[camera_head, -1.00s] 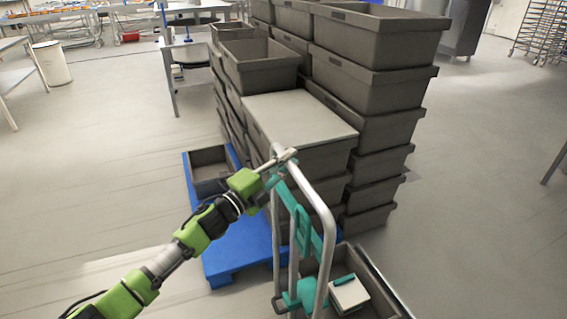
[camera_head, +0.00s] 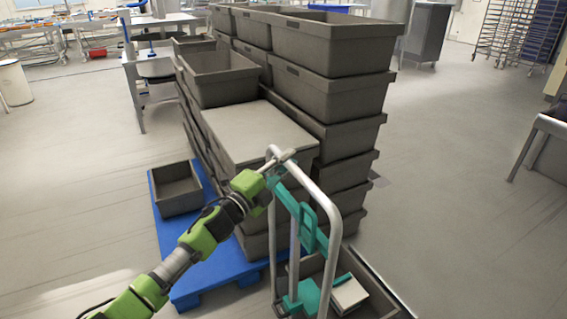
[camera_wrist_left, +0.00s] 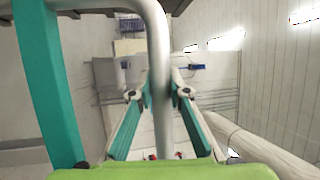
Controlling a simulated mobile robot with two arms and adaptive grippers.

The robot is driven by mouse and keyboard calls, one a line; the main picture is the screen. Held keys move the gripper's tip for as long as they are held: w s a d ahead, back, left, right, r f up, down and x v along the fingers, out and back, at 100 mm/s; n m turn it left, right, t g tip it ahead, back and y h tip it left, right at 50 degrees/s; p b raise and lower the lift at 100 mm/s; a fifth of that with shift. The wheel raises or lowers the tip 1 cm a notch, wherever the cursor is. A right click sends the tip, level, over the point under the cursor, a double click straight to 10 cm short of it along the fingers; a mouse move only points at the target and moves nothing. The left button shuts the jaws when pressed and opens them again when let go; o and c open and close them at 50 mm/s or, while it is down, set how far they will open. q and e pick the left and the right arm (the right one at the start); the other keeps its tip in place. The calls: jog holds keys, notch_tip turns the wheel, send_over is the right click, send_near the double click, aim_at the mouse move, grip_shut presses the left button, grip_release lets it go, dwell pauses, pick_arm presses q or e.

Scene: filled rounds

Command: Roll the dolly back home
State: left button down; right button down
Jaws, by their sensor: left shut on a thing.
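The dolly has a tall grey tube handle (camera_head: 325,208) at the lower centre of the head view. A dark grey crate (camera_head: 378,290) sits low behind the handle, partly cut off by the bottom edge. The dolly's deck and wheels are hidden. My left gripper (camera_head: 279,161) is shut on the upper left part of the handle. In the left wrist view, its teal fingers close on either side of the grey tube (camera_wrist_left: 157,45). My right gripper is in neither view.
A blue pallet (camera_head: 203,272) stands close on the left, with tall stacks of dark grey crates (camera_head: 325,100) and a lone low crate (camera_head: 177,188). A table (camera_head: 549,125) stands at the right edge. Open floor (camera_head: 455,190) lies right of the stacks.

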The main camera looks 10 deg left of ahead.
pick_arm(q)
jog(key=shift+d+r, duration=0.1)
jog(key=shift+r, duration=0.1)
jog(key=c, duration=1.9)
grip_release()
jog(key=shift+d, duration=0.1)
jog(key=shift+w+d+f, duration=0.15)
jog(key=shift+w, duration=0.05)
jog(key=shift+s+a+f, duration=0.1)
jog(key=shift+s+a, duration=0.25)
jog(key=v, duration=1.1)
jog(key=shift+s, duration=0.1)
